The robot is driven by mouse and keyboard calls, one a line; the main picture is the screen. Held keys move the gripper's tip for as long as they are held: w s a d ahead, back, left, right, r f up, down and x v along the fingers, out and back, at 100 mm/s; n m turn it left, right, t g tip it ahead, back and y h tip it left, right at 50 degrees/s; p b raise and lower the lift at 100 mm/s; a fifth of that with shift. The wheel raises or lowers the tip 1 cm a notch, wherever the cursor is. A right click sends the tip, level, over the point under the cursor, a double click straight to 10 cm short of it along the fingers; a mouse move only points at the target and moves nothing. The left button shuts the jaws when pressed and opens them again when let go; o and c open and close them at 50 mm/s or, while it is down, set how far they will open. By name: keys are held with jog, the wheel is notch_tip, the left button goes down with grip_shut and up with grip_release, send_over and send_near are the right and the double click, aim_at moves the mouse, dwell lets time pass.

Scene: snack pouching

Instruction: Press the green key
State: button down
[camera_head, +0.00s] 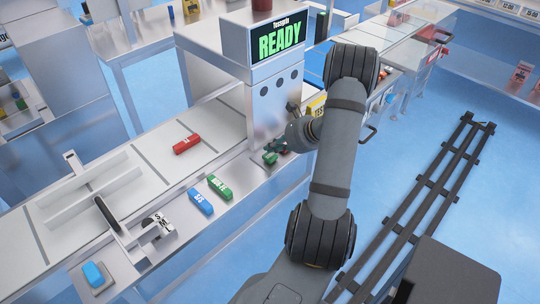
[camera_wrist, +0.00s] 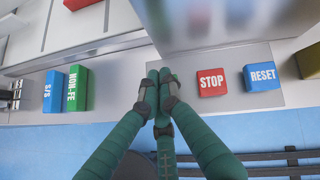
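My gripper (camera_wrist: 160,84) is shut and empty, its dark green fingertips together over the grey key panel (camera_wrist: 236,101). On that panel, a red STOP key (camera_wrist: 211,82) and a blue RESET key (camera_wrist: 262,77) show to the right of the fingertips. No green key shows clearly in the wrist view; the fingers cover the panel left of STOP. In the head view my gripper (camera_head: 273,151) is low beside the machine, with a small green patch (camera_head: 269,158) at its tips. I cannot tell whether the tips touch anything.
The machine's screen (camera_head: 279,38) reads READY. A green NON-FE block (camera_head: 220,187) and a blue S/S block (camera_head: 200,201) lie on the front ledge. A red block (camera_head: 186,144) lies on the conveyor (camera_head: 150,143). A blue button (camera_head: 94,274) sits at the lower left.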

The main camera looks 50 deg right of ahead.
jog(key=shift+f, duration=0.1)
jog(key=shift+f+b, duration=0.4)
jog(key=shift+b, duration=0.25)
